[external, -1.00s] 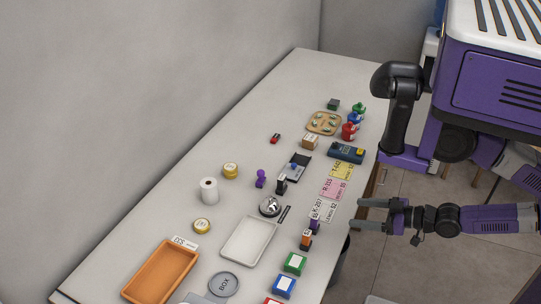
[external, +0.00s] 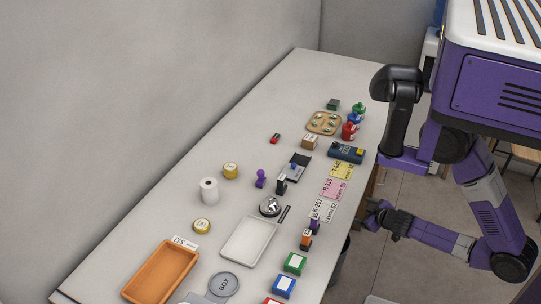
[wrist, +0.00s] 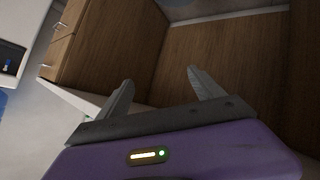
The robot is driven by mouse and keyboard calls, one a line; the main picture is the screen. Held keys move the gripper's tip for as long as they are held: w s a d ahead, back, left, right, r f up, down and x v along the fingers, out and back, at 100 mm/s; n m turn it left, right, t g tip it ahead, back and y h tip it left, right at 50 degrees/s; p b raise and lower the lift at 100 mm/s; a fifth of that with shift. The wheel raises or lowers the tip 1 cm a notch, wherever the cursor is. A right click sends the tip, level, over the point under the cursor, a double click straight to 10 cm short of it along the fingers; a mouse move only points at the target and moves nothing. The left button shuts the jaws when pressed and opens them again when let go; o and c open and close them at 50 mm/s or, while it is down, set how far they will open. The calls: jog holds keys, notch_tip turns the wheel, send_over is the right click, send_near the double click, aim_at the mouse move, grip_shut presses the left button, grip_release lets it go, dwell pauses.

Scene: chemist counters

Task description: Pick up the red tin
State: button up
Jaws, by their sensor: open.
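A red-edged tin with a pale top (external: 271,301) shows at the bottom edge of the external view, mostly cut off. It is in line with a green tin (external: 294,263) and a blue tin (external: 284,286) along the counter's front side. My gripper (external: 372,212) is beside the counter's front edge, well up and to the right of these tins. In the wrist view my gripper (wrist: 160,78) is open, with nothing between its fingers. No tin shows in the wrist view.
Red, blue and green bottles (external: 349,131) stand at the far end. Wooden cabinet fronts (wrist: 225,55) fill the wrist view.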

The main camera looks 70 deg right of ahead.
jog(key=s+d+r+m+g+h+b, duration=0.2)
jog(key=d+r+g+h, duration=0.15)
jog(key=d, duration=0.55)
jog(key=s+d+r+m+g+h+b, duration=0.1)
jog(key=s+d+r+m+g+h, duration=0.2)
jog(key=d, duration=0.7)
jog(key=s+d+r+m+g+h+b, duration=0.2)
jog(key=s+d+r+m+g+h, duration=0.15)
jog(key=s+d+r+g, duration=0.3)
notch_tip(320, 180, up, 10)
jog(key=m+t+y+p, duration=0.2)
jog(key=m+t+p, duration=0.3)
jog(key=m+t, duration=0.15)
send_over(348, 132)
jog(key=w+a, duration=0.3)
jog(key=w, duration=0.2)
jog(key=s+f, duration=0.1)
jog(key=f, duration=0.1)
jog(key=s+f+g+y, duration=0.1)
jog(key=s+f, duration=0.1)
jog(key=s+f+y, duration=0.1)
jog(key=f, duration=0.1)
jog(key=shift+s+a+f+g, duration=0.15)
jog(key=shift+a+f+g, duration=0.1)
jog(key=shift+a, duration=0.15)
jog(key=shift+d+f, duration=0.15)
jog(key=x, duration=0.4)
jog(key=f+p+x, duration=0.1)
jog(key=x, duration=0.2)
jog(key=shift+s, duration=0.25)
